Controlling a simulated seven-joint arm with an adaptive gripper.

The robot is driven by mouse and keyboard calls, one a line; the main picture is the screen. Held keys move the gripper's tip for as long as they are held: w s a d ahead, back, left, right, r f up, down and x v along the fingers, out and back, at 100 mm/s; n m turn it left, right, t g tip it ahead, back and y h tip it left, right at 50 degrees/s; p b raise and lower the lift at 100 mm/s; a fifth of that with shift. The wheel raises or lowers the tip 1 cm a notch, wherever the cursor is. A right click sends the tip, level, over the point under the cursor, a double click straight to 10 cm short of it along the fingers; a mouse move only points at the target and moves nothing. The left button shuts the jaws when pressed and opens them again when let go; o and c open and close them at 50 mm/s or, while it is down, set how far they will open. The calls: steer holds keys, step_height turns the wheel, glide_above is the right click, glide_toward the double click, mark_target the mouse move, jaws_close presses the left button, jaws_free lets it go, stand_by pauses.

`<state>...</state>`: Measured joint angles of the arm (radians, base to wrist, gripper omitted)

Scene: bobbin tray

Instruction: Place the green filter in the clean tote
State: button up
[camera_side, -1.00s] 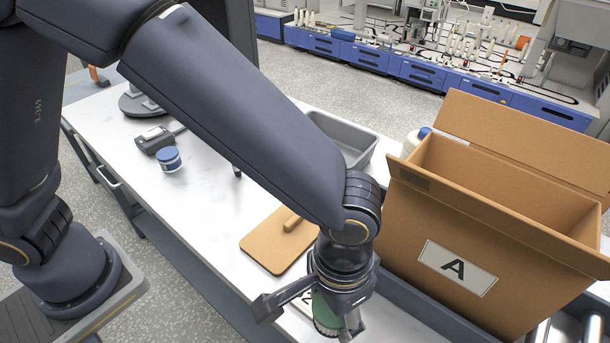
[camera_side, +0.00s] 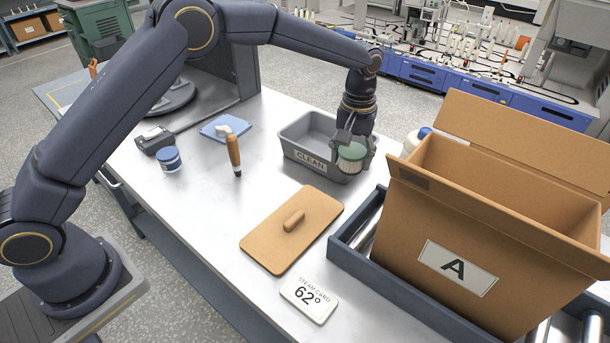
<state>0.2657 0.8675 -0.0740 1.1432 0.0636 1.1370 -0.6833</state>
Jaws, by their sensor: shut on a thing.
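The green filter (camera_side: 351,158) is a short cylinder with a green top and a pale ribbed side. My gripper (camera_side: 352,150) is shut on it and points down. The clean tote (camera_side: 292,149) is a grey open bin with a label reading CLEAN on its front wall. The filter is at the right part of the tote and overlaps its front right wall in the picture. I cannot tell whether it is above the rim or touching it. My gripper and the filter hide the tote's right end.
A tan board with a handle (camera_side: 268,236) and a steam card reading 62° (camera_side: 309,299) lie in front. A cardboard box marked A (camera_side: 420,226) stands right on a roller conveyor. A wooden-handled tool (camera_side: 234,152), blue jar (camera_side: 169,160) and blue pad (camera_side: 212,130) are left.

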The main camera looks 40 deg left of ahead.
mark_target(321, 150)
steer(key=w+a+n, duration=0.3)
steer(key=w+a, duration=0.5)
steer(key=a, duration=0.5)
steer(key=shift+n, duration=0.3)
steer(key=f, duration=0.2)
steer(key=a+f, duration=0.1)
steer(key=f, duration=0.3)
steer(key=shift+w+a+f, duration=0.15)
steer(key=shift+w+f, duration=0.15)
steer(key=shift+f, duration=2.05)
steer(key=shift+f, duration=0.1)
steer(key=o, duration=1.2)
